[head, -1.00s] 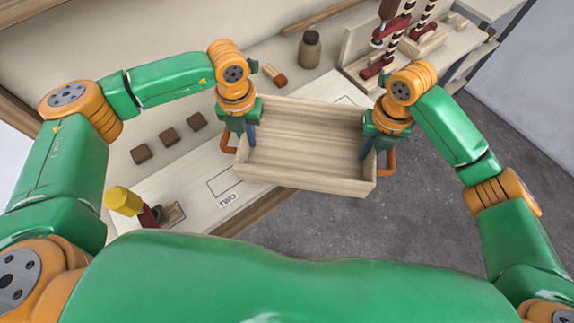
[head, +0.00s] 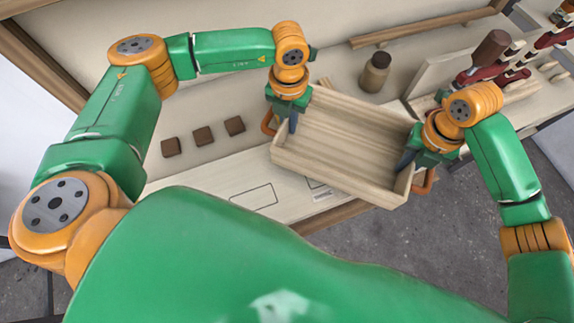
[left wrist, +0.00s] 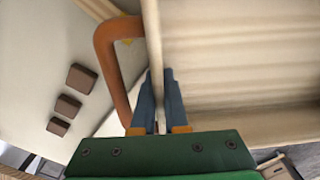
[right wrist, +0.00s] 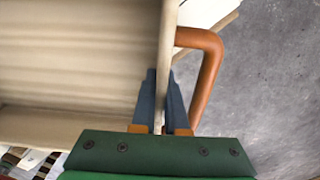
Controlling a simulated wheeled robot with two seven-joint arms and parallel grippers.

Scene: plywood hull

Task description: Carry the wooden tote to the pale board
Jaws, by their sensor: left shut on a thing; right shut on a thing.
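The wooden tote (head: 335,179) is an empty, open, shallow box with orange handles at its ends. It hangs between my two grippers, turned slantwise in the head view. My left gripper (head: 292,122) is shut on the left end wall, which also shows between its fingers in the left wrist view (left wrist: 160,78). My right gripper (head: 406,160) is shut on the right end wall, beside the other handle (right wrist: 207,75). The pale board (head: 210,184) lies along the bench, with rectangles drawn on it. The tote hides part of it.
Several dark brown blocks (head: 203,136) sit on the bench left of the tote. A brown jar (head: 375,73) stands behind it. Red clamps (head: 500,75) and wooden parts stand at the back right. Grey floor (head: 370,255) is open in front of the bench.

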